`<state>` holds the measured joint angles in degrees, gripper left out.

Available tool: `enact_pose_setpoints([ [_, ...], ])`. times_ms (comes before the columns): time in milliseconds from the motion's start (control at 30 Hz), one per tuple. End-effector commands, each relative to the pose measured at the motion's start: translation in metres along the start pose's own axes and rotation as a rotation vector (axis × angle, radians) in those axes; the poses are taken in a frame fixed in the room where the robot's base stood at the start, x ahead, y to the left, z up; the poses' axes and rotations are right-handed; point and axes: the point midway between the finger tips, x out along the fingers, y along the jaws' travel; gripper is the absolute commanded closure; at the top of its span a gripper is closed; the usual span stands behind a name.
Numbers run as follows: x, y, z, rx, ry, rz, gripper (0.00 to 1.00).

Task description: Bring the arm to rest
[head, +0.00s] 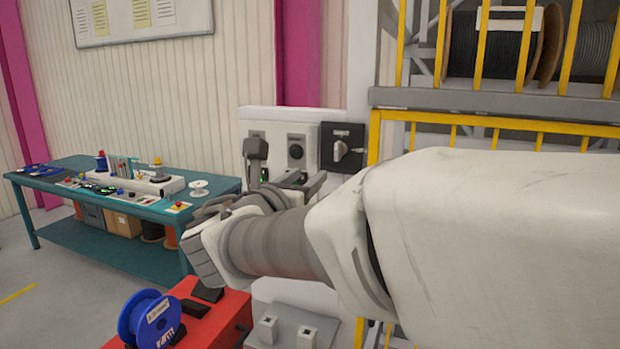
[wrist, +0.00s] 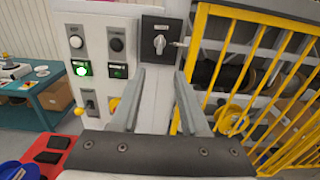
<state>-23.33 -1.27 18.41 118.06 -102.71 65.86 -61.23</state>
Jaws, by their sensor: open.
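My gripper (wrist: 165,78) is open and empty in the wrist view. Its two grey fingers point toward the white control cabinet (wrist: 140,100), just below a black rotary switch (wrist: 160,33) with a light knob. Nothing is between the fingers; whether they touch the cabinet I cannot tell. In the head view my arm reaches in from the right, and my wrist partly hides the cabinet (head: 262,122) and the gripper. The black switch (head: 342,148) shows above my arm. A green lamp (wrist: 81,69) is lit on the panel, left of the fingers.
Yellow railings (wrist: 228,70) and a reel rack (head: 480,100) stand close on the right. A teal workbench (head: 130,207) with small items stands at the left. A blue reel (head: 150,318) sits on a red unit (head: 222,310) below my wrist. Floor at far left is clear.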

Motion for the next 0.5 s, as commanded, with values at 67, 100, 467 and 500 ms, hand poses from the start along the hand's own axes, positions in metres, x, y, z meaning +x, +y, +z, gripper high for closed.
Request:
enact_pose_setpoints([
  [67,0.000,0.000,0.000,0.000,0.000,0.000,0.55],
  [100,0.000,0.000,0.000,0.000,0.000,0.000,0.55],
  [467,0.003,-0.065,-0.020,0.224,0.123,-0.154,0.55],
  [500,0.001,-0.085,-0.028,0.303,0.160,-0.205,0.55],
])
